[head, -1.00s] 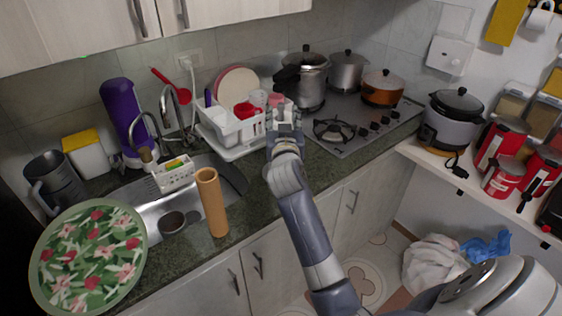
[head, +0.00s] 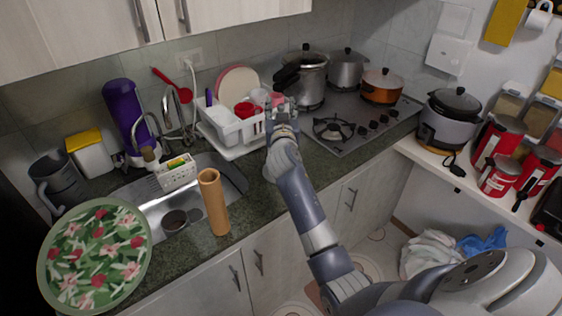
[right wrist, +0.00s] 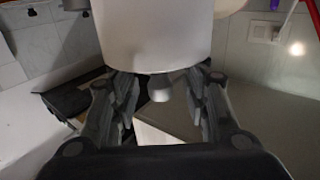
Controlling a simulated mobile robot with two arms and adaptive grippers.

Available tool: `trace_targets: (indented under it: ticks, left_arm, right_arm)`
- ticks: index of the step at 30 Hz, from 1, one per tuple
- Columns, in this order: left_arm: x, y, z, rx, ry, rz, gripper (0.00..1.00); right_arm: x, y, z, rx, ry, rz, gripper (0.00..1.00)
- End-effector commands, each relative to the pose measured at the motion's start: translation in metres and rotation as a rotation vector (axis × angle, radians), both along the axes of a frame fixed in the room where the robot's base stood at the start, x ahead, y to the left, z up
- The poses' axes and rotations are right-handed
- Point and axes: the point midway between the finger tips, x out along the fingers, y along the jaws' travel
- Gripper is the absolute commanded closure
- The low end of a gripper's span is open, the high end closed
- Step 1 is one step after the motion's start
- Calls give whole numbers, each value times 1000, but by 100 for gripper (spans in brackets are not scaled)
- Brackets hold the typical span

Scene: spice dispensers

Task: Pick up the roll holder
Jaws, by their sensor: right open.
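My right gripper (head: 281,108) is open at the front right of the dish rack, on an arm that reaches up from the lower right. In the right wrist view its two fingers (right wrist: 160,105) stand apart. A wide white cylinder with a short grey-white stub shows just beyond them. It looks like the roll holder (right wrist: 155,35), but I cannot be sure. The stub lies between the fingertips, and I see no grip on it. In the head view the gripper largely hides that spot; only a small pinkish patch shows there. My left gripper is not in view.
The white dish rack (head: 236,130) with cups and plates is close on the left. Pots stand on the stove (head: 350,125) at the right. A tan cylinder (head: 214,203) stands upright near the sink. A white roll (head: 541,19) hangs on the right wall.

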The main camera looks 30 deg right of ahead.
Motion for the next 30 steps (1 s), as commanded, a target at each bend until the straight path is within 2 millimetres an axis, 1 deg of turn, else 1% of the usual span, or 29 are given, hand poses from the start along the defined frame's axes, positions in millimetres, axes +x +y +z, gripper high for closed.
trace_targets:
  ticks: [3,5,6,9,23,30]
  left_arm:
    - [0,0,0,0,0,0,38]
    - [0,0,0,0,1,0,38]
    - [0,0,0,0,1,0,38]
    - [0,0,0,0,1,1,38]
    - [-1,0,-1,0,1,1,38]
    - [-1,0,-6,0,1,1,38]
  right_arm:
    - [0,0,0,0,0,0,58]
    - [0,0,0,0,0,0,71]
    - [0,0,0,0,0,0,80]
    - [0,0,0,0,0,0,100]
    - [0,0,5,0,-6,0,100]
    - [0,0,21,-2,-8,1,100]
